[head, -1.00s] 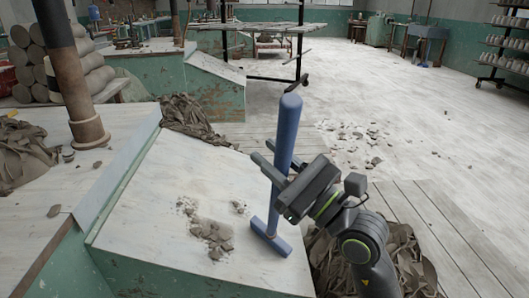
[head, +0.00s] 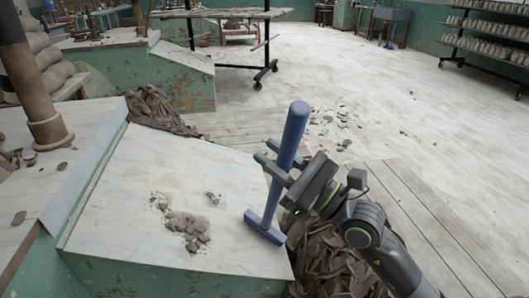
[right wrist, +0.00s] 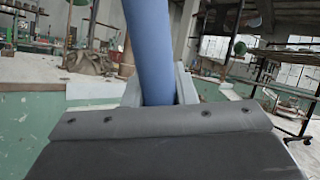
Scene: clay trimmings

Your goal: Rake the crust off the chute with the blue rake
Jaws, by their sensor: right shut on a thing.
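The blue rake (head: 286,140) stands tilted, its handle top leaning right and its crosswise head (head: 265,228) low at the right part of the pale sloping chute (head: 130,235). I cannot tell whether the head touches the surface. My right gripper (head: 281,160) is shut on the rake's handle. The right wrist view also shows the blue handle (right wrist: 150,50) between the fingers. The crust (head: 185,222), grey-brown flakes and crumbs, lies on the chute left of the rake head, apart from it. My left gripper is not in view.
Brown scraps are heaped (head: 335,265) beyond the chute's right edge, and another heap (head: 155,108) lies at its far end. A rusty post (head: 30,90) stands at the left. Loose chips (head: 335,118) lie on the open floor. A wheeled rack (head: 490,45) stands far right.

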